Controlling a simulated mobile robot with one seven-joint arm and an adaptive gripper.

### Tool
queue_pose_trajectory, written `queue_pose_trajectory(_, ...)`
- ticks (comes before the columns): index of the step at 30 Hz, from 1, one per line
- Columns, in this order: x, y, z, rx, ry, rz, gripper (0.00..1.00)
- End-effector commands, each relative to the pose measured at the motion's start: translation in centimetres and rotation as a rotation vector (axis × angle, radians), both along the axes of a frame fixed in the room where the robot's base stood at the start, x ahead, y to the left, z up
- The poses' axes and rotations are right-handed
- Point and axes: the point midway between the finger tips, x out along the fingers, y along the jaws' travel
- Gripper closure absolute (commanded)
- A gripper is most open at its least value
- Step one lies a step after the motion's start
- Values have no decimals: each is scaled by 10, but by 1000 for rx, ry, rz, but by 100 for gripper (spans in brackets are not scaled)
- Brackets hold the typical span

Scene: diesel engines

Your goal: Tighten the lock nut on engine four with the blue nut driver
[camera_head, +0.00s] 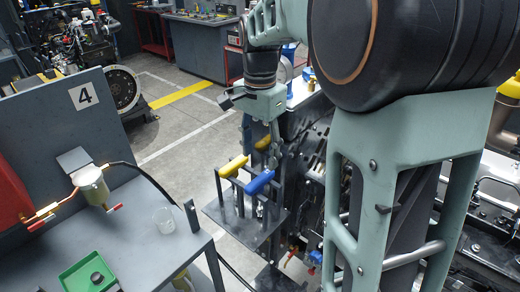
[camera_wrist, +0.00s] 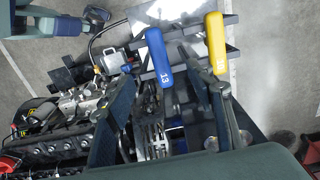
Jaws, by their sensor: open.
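The blue nut driver (camera_head: 260,182) stands in a small dark rack beside a yellow-handled driver (camera_head: 232,166). In the wrist view the blue handle (camera_wrist: 158,57) bears the number 13, and the yellow handle (camera_wrist: 217,45) is to its right. My gripper (camera_head: 273,153) hangs just above and behind the rack, pointing down. In the wrist view my gripper (camera_wrist: 176,92) has its fingers spread wide and holds nothing. The blue handle lies ahead of the gap between them, apart from the fingers as far as I can tell. I cannot make out the lock nut.
Engine parts (camera_head: 316,150) are close behind the rack. Open floor (camera_head: 190,125) lies beyond the bench.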

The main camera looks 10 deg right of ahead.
Motion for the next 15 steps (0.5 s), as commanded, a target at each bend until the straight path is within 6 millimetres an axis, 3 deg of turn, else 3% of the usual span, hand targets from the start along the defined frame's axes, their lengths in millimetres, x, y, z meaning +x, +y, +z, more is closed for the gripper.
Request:
queue_pose_trajectory(1, 0, 0, -10, 0, 0, 0, 51)
queue_pose_trajectory(15, 0, 0, -56, 0, 1, 1, 51)
